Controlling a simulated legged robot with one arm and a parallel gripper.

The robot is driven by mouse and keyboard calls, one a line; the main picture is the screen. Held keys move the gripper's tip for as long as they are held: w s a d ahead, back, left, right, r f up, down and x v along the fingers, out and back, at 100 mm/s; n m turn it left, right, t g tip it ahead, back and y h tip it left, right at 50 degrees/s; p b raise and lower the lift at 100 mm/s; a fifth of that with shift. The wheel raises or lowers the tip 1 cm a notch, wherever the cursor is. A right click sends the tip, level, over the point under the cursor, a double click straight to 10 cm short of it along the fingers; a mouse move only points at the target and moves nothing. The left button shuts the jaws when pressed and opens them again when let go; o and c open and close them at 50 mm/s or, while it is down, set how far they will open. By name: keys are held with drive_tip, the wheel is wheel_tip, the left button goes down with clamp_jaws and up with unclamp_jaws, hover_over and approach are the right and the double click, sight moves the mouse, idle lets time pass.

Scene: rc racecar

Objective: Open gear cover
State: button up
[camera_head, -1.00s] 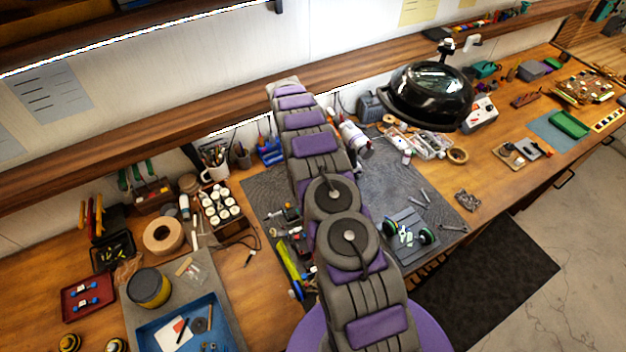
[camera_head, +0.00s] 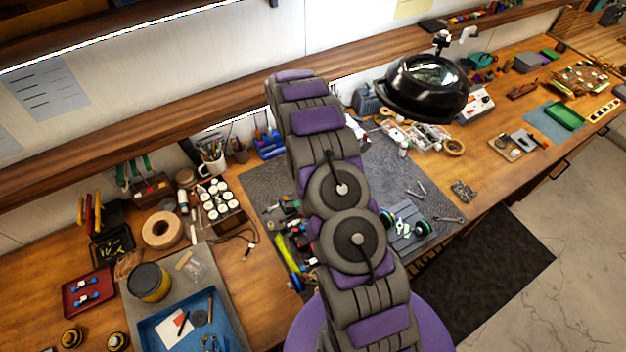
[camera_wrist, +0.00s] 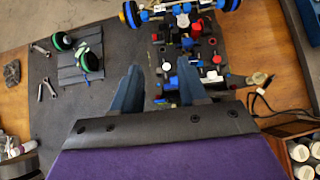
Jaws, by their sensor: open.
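A car chassis (camera_wrist: 200,48) with black, red and blue parts lies on the dark mat, upper middle in the wrist view. It is partly hidden behind my arm in the head view, where its left side (camera_head: 290,240) shows. I cannot tell which part is the gear cover. My gripper (camera_wrist: 158,78) is open and empty in the wrist view. The left finger is over bare mat. The gripper is hidden in the head view.
A grey plate with green wheels (camera_wrist: 86,62) lies on the mat beside the chassis, with wrenches near it. A cable (camera_wrist: 262,100) and a rack of white-capped bottles (camera_head: 219,200) lie on the other side. A black dome lamp (camera_head: 428,88) hangs over the bench.

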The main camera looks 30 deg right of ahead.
drive_tip(key=s+a+b, duration=0.1)
drive_tip(key=s+a, duration=0.1)
drive_tip(key=s, duration=0.7)
drive_tip(key=shift+a+r, duration=0.25)
drive_tip(key=shift+r, duration=0.2)
